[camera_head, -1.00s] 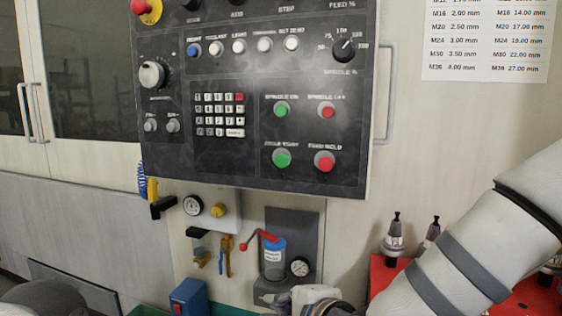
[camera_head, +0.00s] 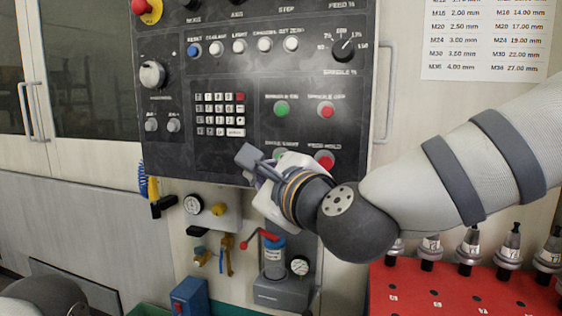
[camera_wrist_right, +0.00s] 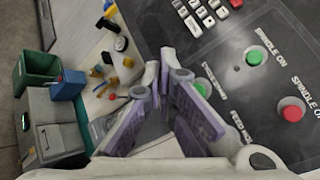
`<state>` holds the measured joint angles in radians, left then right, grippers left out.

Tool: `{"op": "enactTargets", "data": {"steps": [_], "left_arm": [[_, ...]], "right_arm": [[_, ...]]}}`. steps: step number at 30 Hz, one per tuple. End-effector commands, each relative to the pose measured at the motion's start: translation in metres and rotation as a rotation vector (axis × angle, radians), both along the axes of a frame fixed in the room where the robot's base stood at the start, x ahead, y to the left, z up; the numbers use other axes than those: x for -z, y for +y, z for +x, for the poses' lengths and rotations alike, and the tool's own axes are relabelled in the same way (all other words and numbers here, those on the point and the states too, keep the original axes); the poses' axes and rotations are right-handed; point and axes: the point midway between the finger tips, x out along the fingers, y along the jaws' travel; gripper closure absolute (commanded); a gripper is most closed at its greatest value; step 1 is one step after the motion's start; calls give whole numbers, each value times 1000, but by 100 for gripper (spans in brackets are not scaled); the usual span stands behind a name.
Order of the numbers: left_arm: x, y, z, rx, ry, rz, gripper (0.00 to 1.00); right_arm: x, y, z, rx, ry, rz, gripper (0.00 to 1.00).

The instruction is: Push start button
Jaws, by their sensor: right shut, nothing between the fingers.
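The black control panel (camera_head: 215,150) carries a green cycle start button in its lower row, mostly hidden behind my right gripper in the head view. Part of this green button (camera_wrist_right: 202,87) shows beside the fingers in the right wrist view. My right gripper (camera_head: 247,156) is shut and empty, its fingertips in front of the panel's lower edge, left of the button. Its fingers also show in the wrist view (camera_wrist_right: 160,67). I cannot tell whether they touch the panel. My left gripper is out of view.
The green spindle button (camera_head: 282,109) is above, with red buttons (camera_head: 326,110) to the right. A red tool rack (camera_head: 430,297) stands at lower right. A gauge (camera_head: 193,204) and a blue-topped canister (camera_head: 273,257) are below the panel.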

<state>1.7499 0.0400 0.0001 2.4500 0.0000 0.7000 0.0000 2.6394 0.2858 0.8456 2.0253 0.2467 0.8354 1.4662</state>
Motion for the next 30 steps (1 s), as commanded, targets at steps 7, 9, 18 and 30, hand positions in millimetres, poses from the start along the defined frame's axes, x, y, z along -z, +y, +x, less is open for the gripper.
{"op": "enactTargets", "data": {"steps": [7,9,18,30], "left_arm": [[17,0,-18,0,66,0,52],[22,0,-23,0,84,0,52],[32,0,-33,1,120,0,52],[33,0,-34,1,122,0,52]], "right_arm": [[10,-10,31,3,12,1,100],[10,-14,41,2,11,0,100],[4,-26,75,2,5,1,100],[1,-29,82,0,1,-2,100]]}}
